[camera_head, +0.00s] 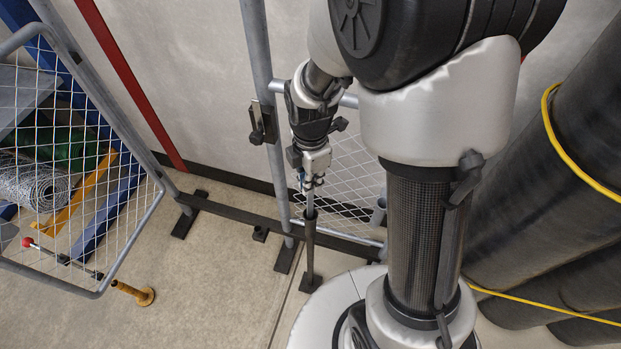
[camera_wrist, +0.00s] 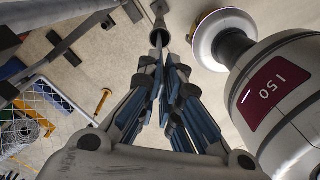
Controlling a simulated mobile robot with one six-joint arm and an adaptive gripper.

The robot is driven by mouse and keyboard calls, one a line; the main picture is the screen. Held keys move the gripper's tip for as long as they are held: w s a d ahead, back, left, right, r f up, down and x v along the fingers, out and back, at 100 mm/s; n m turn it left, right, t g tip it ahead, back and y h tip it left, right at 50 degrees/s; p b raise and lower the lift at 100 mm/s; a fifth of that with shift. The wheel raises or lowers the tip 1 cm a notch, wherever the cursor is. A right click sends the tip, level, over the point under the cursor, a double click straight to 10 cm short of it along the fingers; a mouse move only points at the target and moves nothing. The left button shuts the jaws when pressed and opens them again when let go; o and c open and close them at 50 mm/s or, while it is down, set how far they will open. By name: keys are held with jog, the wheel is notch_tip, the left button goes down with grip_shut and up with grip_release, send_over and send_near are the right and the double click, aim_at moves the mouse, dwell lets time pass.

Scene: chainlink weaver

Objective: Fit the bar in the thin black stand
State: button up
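My gripper (camera_head: 311,186) points straight down above the thin black stand (camera_head: 310,245), a narrow upright tube on a small square foot. A thin grey bar (camera_head: 310,204) runs from between my fingers down to the stand's mouth. In the wrist view my blue-padded fingers (camera_wrist: 170,85) are close together around the bar (camera_wrist: 160,58). The bar's far end meets the round mouth of the stand (camera_wrist: 155,38) and appears to be inside it. How deep it sits is hidden. Most of the bar's held part is hidden by the fingers.
A grey-framed mesh gate (camera_head: 70,180) stands at left, with a rolled mesh (camera_head: 42,183) behind it. A grey post (camera_head: 262,90) and dark floor rail (camera_head: 250,222) are near the stand. A brass-coloured footed piece (camera_head: 135,293) lies on the floor. Large dark cylinders (camera_head: 560,170) fill the right.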

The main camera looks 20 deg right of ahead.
jog(key=o, duration=0.5)
jog(key=shift+r, duration=0.1)
notch_tip(320, 180, up, 11)
jog(key=shift+r, duration=0.45)
dwell(0.4)
jog(key=s+r+m+t, duration=0.1)
jog(key=s+r+m, duration=0.1)
jog(key=s+m, duration=0.3)
jog(key=s+r+m+t, duration=0.2)
jog(key=s+m, duration=0.3)
jog(key=m, duration=0.3)
jog(key=s+r+m+t, duration=0.1)
jog(key=s+r+m, duration=0.3)
jog(key=s+m, duration=0.1)
jog(key=shift+m+t, duration=0.3)
jog(key=shift+m, duration=0.6)
